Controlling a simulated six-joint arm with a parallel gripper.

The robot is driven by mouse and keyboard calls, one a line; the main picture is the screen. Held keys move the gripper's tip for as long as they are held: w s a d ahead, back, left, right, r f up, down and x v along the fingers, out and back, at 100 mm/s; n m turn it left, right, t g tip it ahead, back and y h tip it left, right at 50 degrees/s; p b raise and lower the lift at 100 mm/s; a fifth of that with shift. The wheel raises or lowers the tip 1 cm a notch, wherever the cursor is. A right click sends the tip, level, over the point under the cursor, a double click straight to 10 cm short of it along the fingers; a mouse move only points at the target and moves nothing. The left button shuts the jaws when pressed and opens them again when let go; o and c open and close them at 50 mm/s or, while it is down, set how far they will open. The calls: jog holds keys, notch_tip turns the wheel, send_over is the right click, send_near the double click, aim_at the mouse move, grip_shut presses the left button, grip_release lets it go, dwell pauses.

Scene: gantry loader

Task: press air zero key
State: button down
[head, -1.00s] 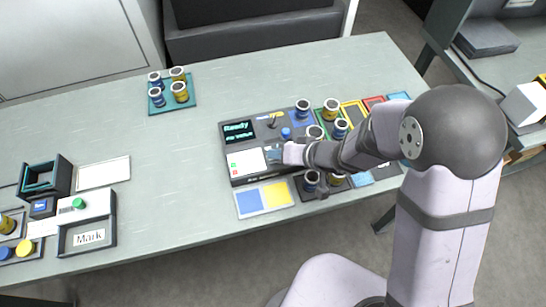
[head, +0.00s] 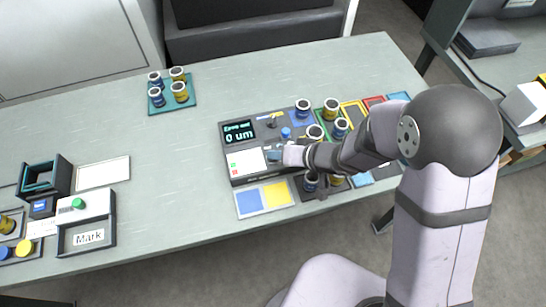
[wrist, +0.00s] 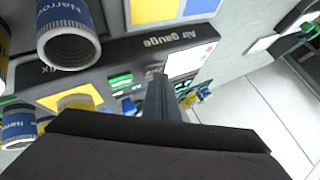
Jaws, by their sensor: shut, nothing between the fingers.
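The air gauge (head: 236,177) is a dark console on the table, and its label side shows in the wrist view (wrist: 200,34). Its display (head: 239,132) shows a line that looks like "Zero set" above "0 um". My gripper (head: 279,155) is over the console's key area, just right of the white panel (head: 246,161). In the wrist view my gripper (wrist: 161,78) is shut, with nothing between the fingers. The air zero key is not clearly readable; the fingers cover part of the key area, and contact cannot be told.
A blue-and-yellow card (head: 264,199) lies in front of the console. Several ring-topped cylinders stand on and around its right side. A teal tray (head: 174,104) with more cylinders stands at the back left. Dark and white boxes (head: 87,239) are at the left; the table's middle left is clear.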

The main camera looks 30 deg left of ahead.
dwell(0.4)
jog(key=shift+r+p, duration=0.75)
jog(key=shift+p, duration=0.35)
jog(key=shift+r, duration=0.1)
notch_tip(320, 180, up, 5)
jog(key=p, duration=0.6)
dwell(0.5)
